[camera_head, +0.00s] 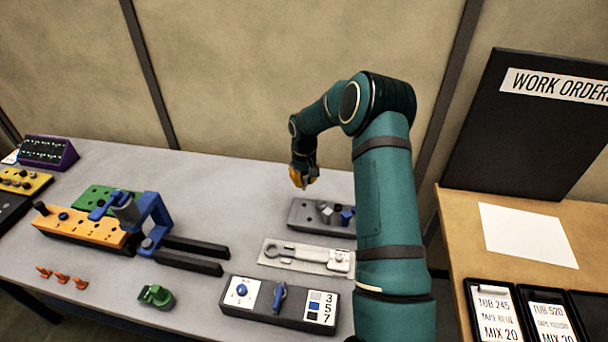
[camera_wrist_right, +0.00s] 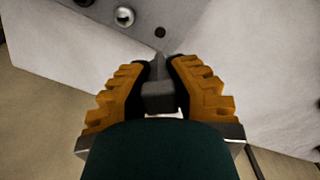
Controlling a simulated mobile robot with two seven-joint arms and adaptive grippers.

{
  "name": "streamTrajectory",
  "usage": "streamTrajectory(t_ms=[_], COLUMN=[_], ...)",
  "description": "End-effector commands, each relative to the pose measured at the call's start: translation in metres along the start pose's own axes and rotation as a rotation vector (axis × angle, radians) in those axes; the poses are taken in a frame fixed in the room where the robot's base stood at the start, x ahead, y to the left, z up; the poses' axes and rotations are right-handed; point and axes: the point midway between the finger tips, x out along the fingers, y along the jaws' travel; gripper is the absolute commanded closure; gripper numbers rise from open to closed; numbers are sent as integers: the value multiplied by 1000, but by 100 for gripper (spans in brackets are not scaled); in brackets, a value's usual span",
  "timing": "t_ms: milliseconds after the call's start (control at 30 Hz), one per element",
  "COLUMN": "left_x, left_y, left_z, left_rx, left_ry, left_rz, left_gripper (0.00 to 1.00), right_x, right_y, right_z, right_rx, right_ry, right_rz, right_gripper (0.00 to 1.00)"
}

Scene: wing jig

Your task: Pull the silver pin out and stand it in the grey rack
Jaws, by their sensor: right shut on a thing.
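My right gripper (camera_head: 303,179) hangs above the table near the back edge of the grey rack (camera_head: 301,213). Its orange fingers, also seen in the wrist view (camera_wrist_right: 160,92), are shut on a grey piece (camera_wrist_right: 158,97), which looks like the silver pin's head. The rest of that piece is mostly hidden by the fingers. The grey rack has holes in its top, and a blue piece and a small silver piece stand in it. In the wrist view the rack (camera_wrist_right: 85,18) lies at the upper left, with a round silver end and a dark hole. My left gripper is not in view.
An orange block (camera_head: 85,228) with a blue bracket (camera_head: 160,215) stands at the left. A pale latch plate (camera_head: 290,257) and a dark switch panel (camera_head: 260,318) lie in front of the rack. A green clip (camera_head: 156,297) and several orange pieces lie at the front left.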

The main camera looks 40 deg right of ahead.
Motion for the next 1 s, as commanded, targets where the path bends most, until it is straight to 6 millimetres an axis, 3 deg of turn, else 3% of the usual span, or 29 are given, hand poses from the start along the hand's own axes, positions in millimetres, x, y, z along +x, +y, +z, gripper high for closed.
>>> streamTrajectory(t_ms=[700,1000], left_x=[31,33], left_y=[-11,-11], left_z=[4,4], left_rx=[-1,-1], left_ry=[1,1], left_rz=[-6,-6], left_gripper=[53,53], right_x=[58,63], right_y=[0,0], right_z=[0,0], right_rx=[0,0], right_ry=[0,0], right_rz=[0,0], right_gripper=[100,100])
